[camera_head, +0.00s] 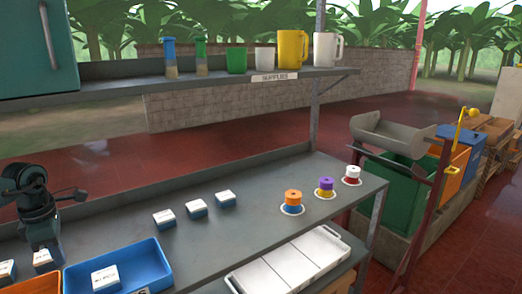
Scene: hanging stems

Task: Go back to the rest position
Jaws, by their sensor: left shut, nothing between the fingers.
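My left gripper (76,193) shows at the left edge, on the end of my dark left arm (28,190). It is above the back left part of the grey workbench (250,235). Its fingers are small in view and look shut and empty. My right gripper is not in view.
The bench holds small white-topped blue boxes (164,217), a blue tray (140,254) and orange, purple and red-white spools (293,200). A shelf (210,78) above carries bottles, cups and jugs. A white case (288,264) lies at the front. Bins (400,190) stand right.

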